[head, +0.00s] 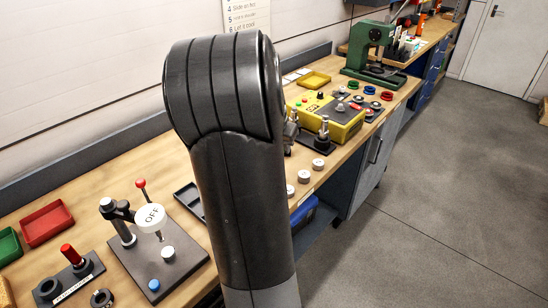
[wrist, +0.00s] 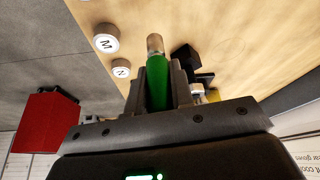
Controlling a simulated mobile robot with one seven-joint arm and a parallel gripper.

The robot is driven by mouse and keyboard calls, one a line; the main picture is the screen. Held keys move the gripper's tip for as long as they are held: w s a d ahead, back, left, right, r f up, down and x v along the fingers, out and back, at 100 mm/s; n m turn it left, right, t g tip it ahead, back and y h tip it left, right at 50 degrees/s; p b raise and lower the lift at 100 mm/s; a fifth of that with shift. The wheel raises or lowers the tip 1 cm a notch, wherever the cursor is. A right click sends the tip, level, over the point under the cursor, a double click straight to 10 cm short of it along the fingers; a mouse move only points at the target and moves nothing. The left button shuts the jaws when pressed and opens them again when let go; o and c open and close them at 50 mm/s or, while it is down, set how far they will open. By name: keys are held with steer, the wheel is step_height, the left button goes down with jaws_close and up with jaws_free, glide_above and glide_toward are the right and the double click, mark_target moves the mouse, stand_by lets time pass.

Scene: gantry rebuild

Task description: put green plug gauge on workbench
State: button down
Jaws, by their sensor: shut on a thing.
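In the wrist view, my gripper (wrist: 158,72) is shut on the green plug gauge (wrist: 157,92). The gauge is a green cylinder with a bare metal tip (wrist: 155,43) pointing away from the jaws. The wooden top of the workbench (wrist: 235,35) fills the view beyond the tip. The gap between gauge and bench is hard to judge. In the head view, the workbench (head: 92,205) runs along the wall. My arm crosses the middle of that view and hides most of the gripper and the gauge.
White round pieces marked M (wrist: 106,38) and N (wrist: 121,68) lie near the bench edge. The head view shows a yellow box (head: 335,125), a green press (head: 375,55), a red tray (head: 47,223) and an OFF-marked fixture (head: 151,217). Open floor (head: 440,190) lies right.

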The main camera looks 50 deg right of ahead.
steer(key=shift+w+a+f, duration=0.1)
steer(key=shift+w+f, duration=0.25)
steer(key=shift+f, duration=0.55)
steer(key=shift+w+a+f, duration=0.1)
steer(key=shift+w+f, duration=0.3)
steer(key=shift+f, duration=0.45)
steer(key=shift+w+a+f, duration=0.1)
steer(key=shift+w+f, duration=0.25)
steer(key=shift+f, duration=0.55)
steer(key=shift+f, duration=0.15)
steer(key=c, duration=1.3)
jaws_free()
steer(key=shift+o, duration=0.2)
steer(key=v, duration=1.2)
steer(key=s+a+r+n+t+y, duration=0.1)
steer(key=a+r+n+t, duration=0.2)
steer(key=a, duration=0.8)
steer(key=a+r+n+y, duration=0.2)
steer(key=a+n, duration=0.2)
steer(key=a, duration=0.7)
steer(key=s+a+n, duration=0.4)
steer(key=s+a, duration=0.1)
steer(key=a, duration=0.3)
steer(key=s+a+n+t+y, duration=0.1)
steer(key=s+a+n, duration=0.3)
steer(key=a, duration=0.4)
steer(key=shift+s+t, duration=0.3)
steer(key=shift+s, duration=0.5)
